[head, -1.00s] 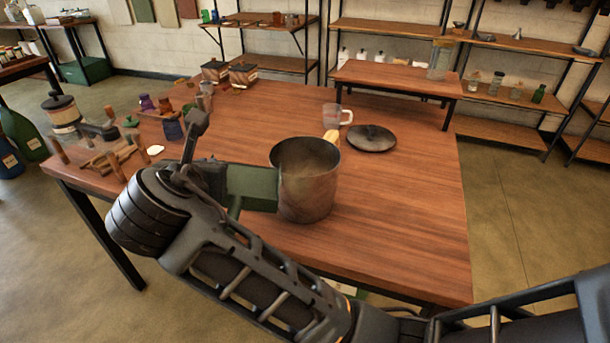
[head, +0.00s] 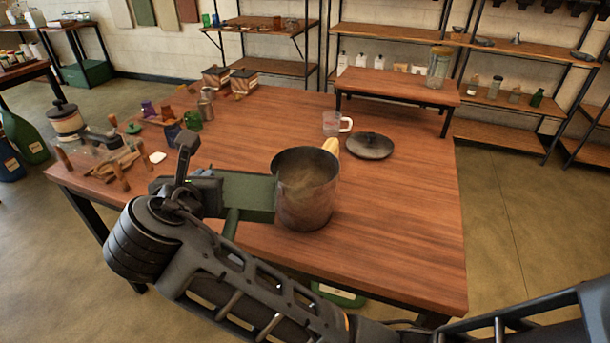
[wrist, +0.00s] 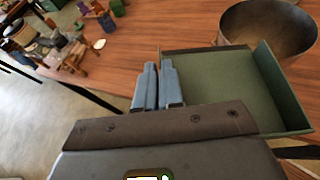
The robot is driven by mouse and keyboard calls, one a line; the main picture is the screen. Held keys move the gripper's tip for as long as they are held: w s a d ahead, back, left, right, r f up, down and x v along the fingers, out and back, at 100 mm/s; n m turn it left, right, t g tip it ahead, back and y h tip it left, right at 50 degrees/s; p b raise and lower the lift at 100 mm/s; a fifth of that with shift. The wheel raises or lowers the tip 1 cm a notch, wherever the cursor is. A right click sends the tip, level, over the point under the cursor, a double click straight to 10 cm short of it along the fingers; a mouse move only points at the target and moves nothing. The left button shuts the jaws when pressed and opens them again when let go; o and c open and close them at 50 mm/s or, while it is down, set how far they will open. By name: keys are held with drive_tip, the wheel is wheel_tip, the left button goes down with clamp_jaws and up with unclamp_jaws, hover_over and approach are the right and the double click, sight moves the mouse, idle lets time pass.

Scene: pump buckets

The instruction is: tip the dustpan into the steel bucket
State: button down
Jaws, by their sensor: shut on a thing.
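The green dustpan (head: 247,192) is held by my gripper (head: 208,191) at the left of the steel bucket. In the wrist view the pan (wrist: 222,90) lies right of the blue-grey fingers (wrist: 158,88), and its visible floor looks bare. The steel bucket (head: 305,200) stands upright on the wooden table. Its rim also shows at the top right of the wrist view (wrist: 268,42). In the head view the pan's right end meets the bucket's left side in the picture; I cannot tell whether they touch. The bucket's bottom is hidden.
A yellowish piece (head: 331,146) shows behind the bucket's rim. A dark round lid (head: 370,146) and a clear measuring cup (head: 334,122) are behind it. Small jars and wooden pieces (head: 115,165) crowd the table's left end. The table's right side (head: 410,220) is clear.

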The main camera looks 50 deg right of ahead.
drive_tip(key=shift+r+p, duration=0.8)
drive_tip(key=shift+p, duration=0.05)
drive_tip(key=shift+f, duration=0.1)
drive_tip(key=shift+r+p, duration=0.25)
drive_tip(key=shift+p, duration=0.6)
drive_tip(key=shift+n+h+p, duration=0.3)
drive_tip(key=shift+n+p, duration=0.2)
drive_tip(key=shift+p, duration=0.65)
drive_tip(key=shift+f+g, duration=0.25)
drive_tip(key=shift+g, duration=0.05)
